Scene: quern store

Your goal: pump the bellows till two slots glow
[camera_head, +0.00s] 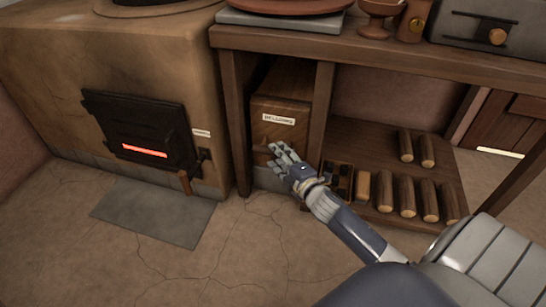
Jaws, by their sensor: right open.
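The wooden bellows box (283,98) with a white label stands in the left bay under the workbench. A brown knob (262,154) sticks out low on its front. My right gripper (283,157) is open right beside the knob, its fingers pointing left. I cannot tell whether they touch it. The gripper hides part of the box's lower front. To the left, the clay stove (190,75) has a black iron door (125,112) with one slot (145,151) glowing orange-red. No other glowing slot shows. My left gripper is not in view.
Several logs (407,197) lie on the low shelf right of the box, beside a small dark compartmented crate (338,180). A grey slab (150,213) lies before the stove. The workbench top (370,48) overhangs the box. The cracked floor in front is clear.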

